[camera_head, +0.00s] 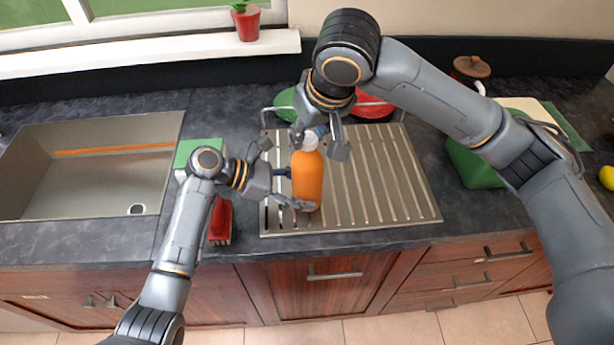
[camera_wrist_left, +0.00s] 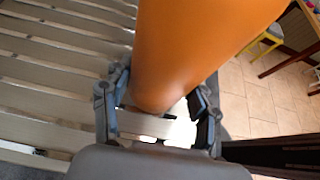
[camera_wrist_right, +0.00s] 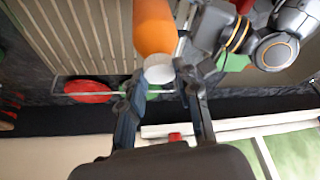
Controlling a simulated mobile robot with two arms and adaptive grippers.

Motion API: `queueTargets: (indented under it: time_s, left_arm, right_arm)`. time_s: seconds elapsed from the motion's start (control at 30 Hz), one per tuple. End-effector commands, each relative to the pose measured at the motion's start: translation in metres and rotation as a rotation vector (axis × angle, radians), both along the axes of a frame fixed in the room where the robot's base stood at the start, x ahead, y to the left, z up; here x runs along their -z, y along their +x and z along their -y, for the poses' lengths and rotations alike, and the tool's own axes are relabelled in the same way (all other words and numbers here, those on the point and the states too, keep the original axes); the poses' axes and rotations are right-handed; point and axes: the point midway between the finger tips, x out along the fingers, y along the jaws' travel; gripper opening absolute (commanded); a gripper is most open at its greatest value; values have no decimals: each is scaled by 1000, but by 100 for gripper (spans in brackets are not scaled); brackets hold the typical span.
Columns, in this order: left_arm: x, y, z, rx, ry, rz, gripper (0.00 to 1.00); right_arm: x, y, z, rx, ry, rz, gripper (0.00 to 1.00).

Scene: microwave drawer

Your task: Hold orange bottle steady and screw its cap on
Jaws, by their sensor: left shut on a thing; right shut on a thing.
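The orange bottle (camera_head: 307,181) stands about upright over the metal drainboard (camera_head: 395,195), near its left side. My left gripper (camera_head: 290,189) is shut on the bottle's lower body from the left; the left wrist view shows a finger on each side of the orange body (camera_wrist_left: 195,40). My right gripper (camera_head: 319,145) comes from above and is shut on the white cap (camera_wrist_right: 158,70) at the bottle's top. The white cap also shows in the head view (camera_head: 308,141), partly hidden by the fingers. The frames do not show whether the cap is fully seated.
A sink (camera_head: 85,175) lies to the left, with a red object (camera_head: 220,222) between it and the drainboard. A red plate (camera_head: 374,106) stands in a rack behind. A green container (camera_head: 472,165) sits to the right. The drainboard's right half is clear.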

Motion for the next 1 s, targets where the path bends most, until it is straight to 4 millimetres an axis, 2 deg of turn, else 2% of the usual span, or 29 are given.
queueTargets:
  time_s: [0.1, 0.27, 0.5, 0.73, 1.0]
  left_arm:
    - [0, 0, -1, 1, 1, 0, 2]
    - [1, 0, -1, 1, 1, 0, 2]
    - [1, 0, -1, 1, 1, 0, 3]
    - [1, 0, -2, 0, 2, -1, 3]
    - [2, 0, -2, -1, 3, -3, 3]
  right_arm:
    - [0, 1, 1, 117, -4, -1, 0]
    - [0, 1, 2, 205, -4, -1, 0]
    - [-1, 2, 3, 510, -7, 5, 0]
    - [-1, 3, 4, 629, -10, 6, 0]
    - [-1, 3, 5, 919, -9, 7, 0]
